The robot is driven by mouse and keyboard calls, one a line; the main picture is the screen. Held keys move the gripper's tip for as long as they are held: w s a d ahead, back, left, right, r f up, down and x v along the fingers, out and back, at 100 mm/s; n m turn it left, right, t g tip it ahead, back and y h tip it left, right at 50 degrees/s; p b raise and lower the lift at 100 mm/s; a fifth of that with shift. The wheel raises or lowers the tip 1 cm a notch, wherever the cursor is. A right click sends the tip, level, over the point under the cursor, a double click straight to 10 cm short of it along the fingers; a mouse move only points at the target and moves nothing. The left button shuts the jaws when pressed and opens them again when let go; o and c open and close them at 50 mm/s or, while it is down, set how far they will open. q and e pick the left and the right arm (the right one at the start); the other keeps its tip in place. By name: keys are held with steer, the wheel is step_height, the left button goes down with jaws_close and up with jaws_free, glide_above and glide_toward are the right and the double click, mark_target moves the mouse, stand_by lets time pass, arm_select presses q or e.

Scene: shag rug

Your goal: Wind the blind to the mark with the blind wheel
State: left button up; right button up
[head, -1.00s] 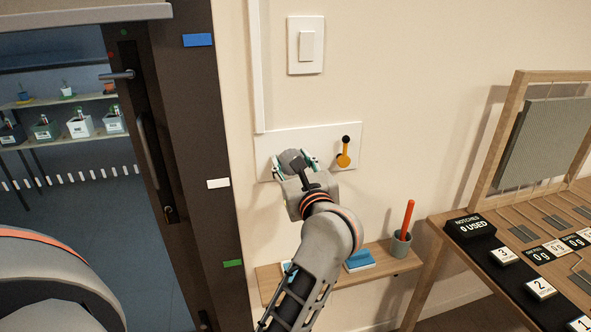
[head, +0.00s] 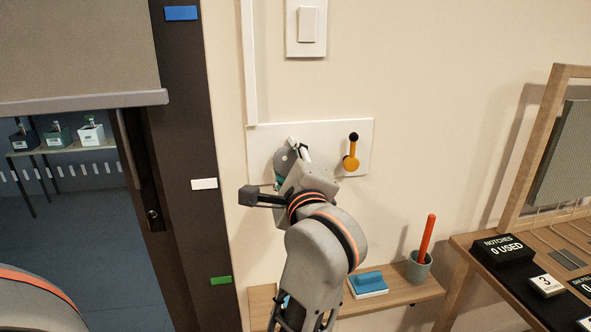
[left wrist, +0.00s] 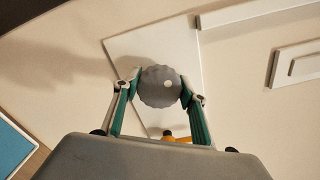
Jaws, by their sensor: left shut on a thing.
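The blind (head: 75,50) hangs over the window opening at the upper left. Its grey bottom rail (head: 70,103) is level with a point between the blue mark (head: 181,13) and the white mark (head: 204,184) on the dark frame. A green mark (head: 221,280) is lower down. My left gripper (left wrist: 160,92) is shut on the wheel, a finger on each side. In the head view my left gripper (head: 294,160) partly hides the wheel (head: 283,161).
An orange lever (head: 351,163) with a black knob is just right of the wheel. A light switch (head: 307,25) is above. Below, a wooden shelf (head: 405,292) holds a blue-topped block (head: 368,283) and a cup (head: 419,267) with a red stick. A table stands at the right.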

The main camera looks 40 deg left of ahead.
arm_select(q)
steer(key=shift+w+f+n+b, duration=0.1)
steer(key=shift+f+n+b, duration=0.5)
steer(key=shift+n, duration=0.3)
steer(key=shift+n+b, duration=0.4)
steer(key=shift+n, duration=0.1)
steer(key=n+b, duration=0.2)
steer(key=n, duration=0.1)
steer(key=n+b, duration=0.2)
steer(key=n, duration=0.1)
steer(key=shift+r, duration=0.1)
steer(key=shift+r+n+b, duration=0.15)
steer(key=shift+n+b, duration=0.35)
steer(key=shift+n, duration=0.5)
steer(key=shift+r+n, duration=0.1)
steer(key=shift+n, duration=0.2)
arm_select(e)
steer(key=w+a+r+m+t+y, duration=0.1)
steer(key=w+a+r+y, duration=0.1)
steer(key=a, duration=0.4)
step_height(320, 180, up, 2)
steer(key=shift+w+r+m+t, duration=0.2)
steer(key=shift+w+m+t, duration=0.2)
steer(key=shift+w, duration=0.2)
arm_select(q)
steer(key=shift+r, duration=0.1)
arm_select(e)
steer(key=shift+s+f, duration=0.1)
